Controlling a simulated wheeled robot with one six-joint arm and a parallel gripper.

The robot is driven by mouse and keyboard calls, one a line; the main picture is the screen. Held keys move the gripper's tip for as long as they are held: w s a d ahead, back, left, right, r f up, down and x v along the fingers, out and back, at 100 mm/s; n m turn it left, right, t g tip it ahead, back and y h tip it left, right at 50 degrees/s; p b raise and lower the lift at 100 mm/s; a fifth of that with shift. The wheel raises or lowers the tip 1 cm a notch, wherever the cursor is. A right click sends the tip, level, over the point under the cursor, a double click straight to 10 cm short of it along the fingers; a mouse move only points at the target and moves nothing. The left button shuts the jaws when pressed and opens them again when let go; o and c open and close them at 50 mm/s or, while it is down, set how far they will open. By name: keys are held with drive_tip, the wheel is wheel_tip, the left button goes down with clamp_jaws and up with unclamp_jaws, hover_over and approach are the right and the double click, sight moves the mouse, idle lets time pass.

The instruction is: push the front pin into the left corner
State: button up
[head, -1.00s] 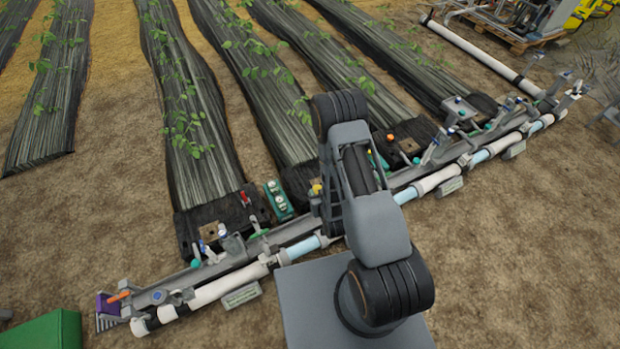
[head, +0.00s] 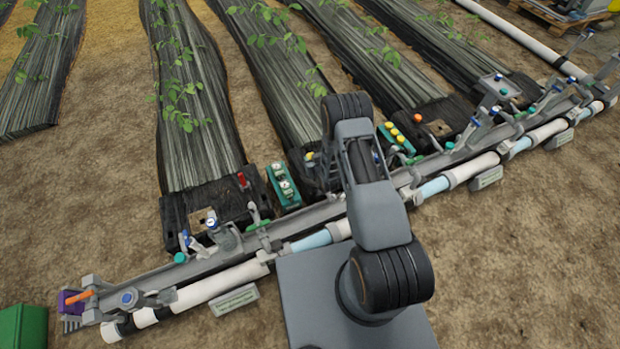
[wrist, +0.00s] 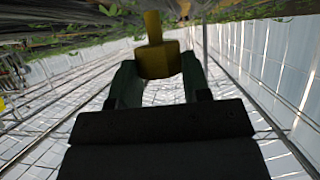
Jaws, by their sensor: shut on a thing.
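In the wrist view, my gripper (wrist: 158,78) has its two dark green fingers shut on a yellow pin (wrist: 154,58). The pin has a thick body between the fingers and a narrower stem pointing up in the picture. In the head view my arm hides most of the gripper, so I cannot tell how the pin stands to the things below. A black slab (head: 178,212) with a brown square patch (head: 203,219) lies at the left row's end. I cannot tell which corner is the left corner.
A long grey rail (head: 330,212) with white pipes (head: 220,285) and upright fittings crosses the view. Green blocks carry white knobs (head: 283,186) and yellow knobs (head: 397,137). A red lever (head: 242,180) and an orange knob (head: 418,118) stand nearby. Bare soil (head: 520,270) is open in front.

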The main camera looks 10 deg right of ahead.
drive_tip(key=shift+n+y, duration=0.4)
drive_tip(key=shift+y, duration=0.1)
drive_tip(key=shift+w+d+f+b, duration=0.15)
drive_tip(key=shift+w+f+b, duration=1.15)
drive_tip(key=shift+f+b, duration=2)
drive_tip(key=shift+w+d+f+b, duration=0.1)
drive_tip(key=shift+w+f+b, duration=1.65)
drive_tip(key=shift+f, duration=2.55)
drive_tip(key=shift+w+d+f+b, duration=0.15)
drive_tip(key=shift+w+f+b, duration=0.65)
drive_tip(key=shift+f+b, duration=2.75)
drive_tip(key=shift+f+p, duration=0.35)
drive_tip(key=shift+f, duration=1.05)
drive_tip(key=shift+s+f, duration=0.1)
drive_tip(key=shift+f, duration=0.35)
drive_tip(key=shift+f, duration=0.15)
drive_tip(key=o, duration=1)
drive_tip(key=shift+r+p, duration=2.85)
drive_tip(key=shift+r, duration=1.15)
